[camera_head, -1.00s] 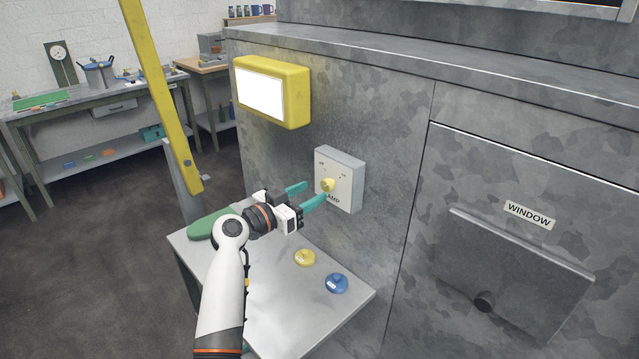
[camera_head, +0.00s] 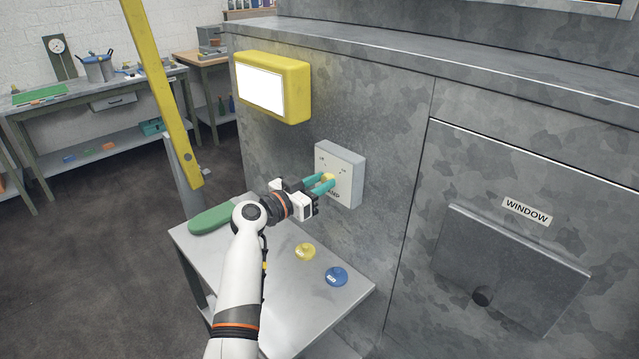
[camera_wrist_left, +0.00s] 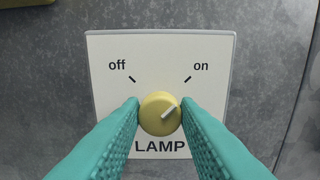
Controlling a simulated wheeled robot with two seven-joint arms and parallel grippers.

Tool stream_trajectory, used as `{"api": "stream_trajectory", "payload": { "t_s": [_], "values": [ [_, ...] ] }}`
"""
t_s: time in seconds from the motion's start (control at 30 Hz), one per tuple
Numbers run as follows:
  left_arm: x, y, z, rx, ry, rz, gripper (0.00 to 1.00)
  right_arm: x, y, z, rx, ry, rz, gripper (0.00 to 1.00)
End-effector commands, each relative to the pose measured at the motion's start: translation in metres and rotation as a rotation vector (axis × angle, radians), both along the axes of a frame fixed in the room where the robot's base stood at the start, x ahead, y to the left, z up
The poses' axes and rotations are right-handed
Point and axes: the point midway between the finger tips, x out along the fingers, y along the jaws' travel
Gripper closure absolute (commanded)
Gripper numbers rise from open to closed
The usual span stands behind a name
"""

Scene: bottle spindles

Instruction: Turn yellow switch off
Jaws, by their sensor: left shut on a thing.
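The yellow switch is a round knob (camera_wrist_left: 160,113) on a white plate (camera_wrist_left: 110,60) marked "off" at left, "on" at right and "LAMP" below. In the left wrist view its white mark points up and right, toward "on". My left gripper (camera_head: 322,183) has its teal fingers on both sides of the knob and is shut on it. In the head view the knob (camera_head: 328,177) is partly hidden by the fingers, and the switch box (camera_head: 352,180) sits on the grey cabinet wall. The yellow-framed lamp (camera_head: 262,88) above it glows white. My right gripper is not in view.
A small metal table (camera_head: 310,310) below the switch holds a yellow disc (camera_head: 305,251), a blue disc (camera_head: 336,276) and a green object (camera_head: 212,219). A yellow post (camera_head: 160,90) stands left. A "WINDOW" flap (camera_head: 510,265) is at right.

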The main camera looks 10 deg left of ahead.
Motion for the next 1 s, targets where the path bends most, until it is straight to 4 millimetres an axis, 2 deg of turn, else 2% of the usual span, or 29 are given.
{"api": "stream_trajectory", "payload": {
  "t_s": [0.37,0.7,1.0],
  "values": [
    [0.0,0.0,-0.001,-0.086,0.057,0.0,0.94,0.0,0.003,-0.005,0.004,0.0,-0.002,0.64],
    [0.0,0.001,-0.001,-0.325,0.215,0.0,0.94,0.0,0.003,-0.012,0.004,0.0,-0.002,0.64],
    [0.001,0.002,0.0,-0.564,0.375,0.0,0.94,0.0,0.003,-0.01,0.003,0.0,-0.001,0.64]
  ]
}}
